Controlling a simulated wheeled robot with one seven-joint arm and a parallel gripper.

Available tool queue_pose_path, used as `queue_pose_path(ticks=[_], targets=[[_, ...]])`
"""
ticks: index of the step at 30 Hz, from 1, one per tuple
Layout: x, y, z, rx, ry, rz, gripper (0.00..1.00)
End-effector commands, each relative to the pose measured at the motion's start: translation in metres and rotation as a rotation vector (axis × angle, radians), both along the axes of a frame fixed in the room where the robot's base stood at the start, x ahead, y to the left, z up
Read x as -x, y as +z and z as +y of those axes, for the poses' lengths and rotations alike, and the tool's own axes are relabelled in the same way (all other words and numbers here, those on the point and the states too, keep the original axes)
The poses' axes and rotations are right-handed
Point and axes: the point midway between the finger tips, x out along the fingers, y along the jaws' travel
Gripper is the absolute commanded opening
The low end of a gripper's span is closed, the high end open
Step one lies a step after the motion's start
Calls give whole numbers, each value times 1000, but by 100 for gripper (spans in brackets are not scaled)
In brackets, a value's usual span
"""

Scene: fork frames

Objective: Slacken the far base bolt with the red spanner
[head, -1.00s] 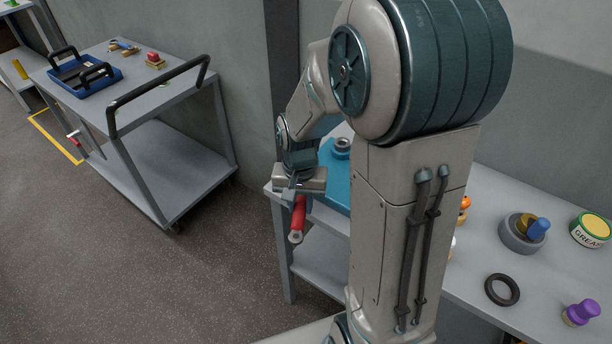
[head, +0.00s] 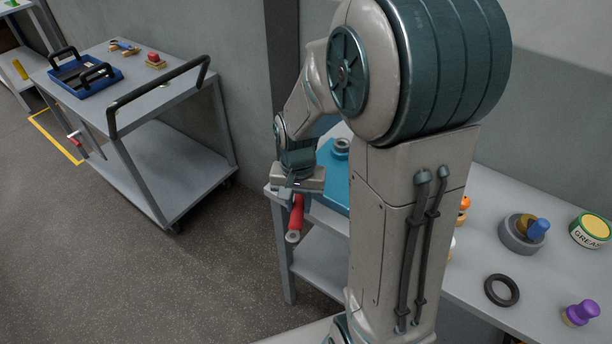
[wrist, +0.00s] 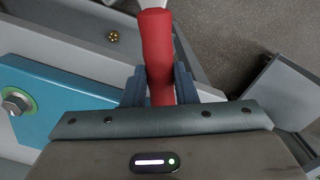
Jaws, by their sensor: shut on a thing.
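The red spanner (head: 296,215) is in my gripper (head: 299,193), its handle reaching out past the bench's left edge in the head view. In the wrist view the red handle (wrist: 158,60) lies between the two dark fingers of my gripper (wrist: 159,86), which are shut on it. The blue base (head: 325,180) stands on the bench behind my gripper, partly hidden by my arm. In the wrist view a bolt (wrist: 14,104) with a green ring sits on the blue base (wrist: 75,110); I cannot tell whether it is the far one.
The bench (head: 465,262) holds a black ring (head: 502,290), a grey round tray (head: 515,240), a grease tin (head: 590,232) and a purple-topped piece (head: 581,312). A cart (head: 150,98) with a blue tray (head: 100,83) stands left. Open floor lies between.

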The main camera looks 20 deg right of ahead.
Motion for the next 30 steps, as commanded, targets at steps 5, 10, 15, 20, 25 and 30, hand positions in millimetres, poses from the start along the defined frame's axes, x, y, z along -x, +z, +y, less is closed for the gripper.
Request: queue_pose_path(ticks=[5,10,15,20,25,30], targets=[[0,4,0,0,0,-1,0],[0,4,0,0,0,-1,0],[0,4,0,0,0,-1,0],[0,4,0,0,0,-1,0],[0,6,0,0,0,-1,0],[0,10,0,0,0,-1,0]])
